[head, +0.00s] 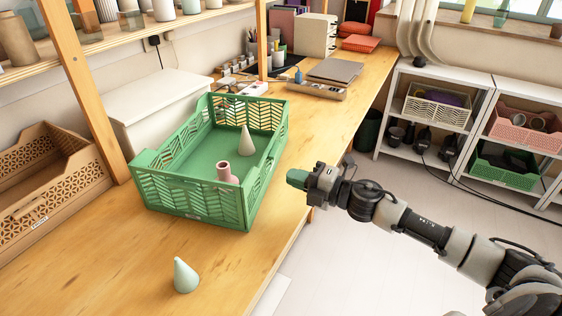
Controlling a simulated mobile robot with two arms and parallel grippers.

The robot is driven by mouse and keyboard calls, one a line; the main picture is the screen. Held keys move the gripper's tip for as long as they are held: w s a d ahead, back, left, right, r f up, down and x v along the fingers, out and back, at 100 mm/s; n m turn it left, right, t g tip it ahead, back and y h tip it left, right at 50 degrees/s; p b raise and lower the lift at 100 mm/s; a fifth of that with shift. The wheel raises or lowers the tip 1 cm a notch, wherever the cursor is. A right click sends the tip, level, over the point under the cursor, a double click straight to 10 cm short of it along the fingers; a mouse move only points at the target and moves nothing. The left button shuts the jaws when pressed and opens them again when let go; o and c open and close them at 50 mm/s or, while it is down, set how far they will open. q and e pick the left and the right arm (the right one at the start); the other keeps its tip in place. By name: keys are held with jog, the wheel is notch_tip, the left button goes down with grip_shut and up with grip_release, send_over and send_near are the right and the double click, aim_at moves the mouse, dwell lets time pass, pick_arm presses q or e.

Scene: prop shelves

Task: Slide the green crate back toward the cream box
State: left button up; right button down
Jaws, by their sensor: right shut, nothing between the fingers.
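The green crate (190,208) stands upright on the wooden table, with open lattice walls. Inside it are a pale cone (246,141) and a small pink cylinder (223,171). A cream box (160,100) with a flat lid is behind the crate, by the wall; the crate's rear side hides part of it, so I cannot tell whether they touch. My right gripper (297,179), with green fingertips, is shut and empty. It is just right of the crate's right side, with a small gap in the picture, near the table's front edge. My left gripper is not in view.
A pale green cone (185,275) stands on the table in front of the crate. A brown lattice crate (45,190) is at the left, beside a wooden post (85,100). The front table area is mostly clear.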

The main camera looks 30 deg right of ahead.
aim_at(267, 160)
jog(key=w, duration=0.2)
jog(key=w+a, duration=0.1)
jog(key=w, duration=0.2)
jog(key=shift+a, duration=0.1)
jog(key=shift+w, duration=0.55)
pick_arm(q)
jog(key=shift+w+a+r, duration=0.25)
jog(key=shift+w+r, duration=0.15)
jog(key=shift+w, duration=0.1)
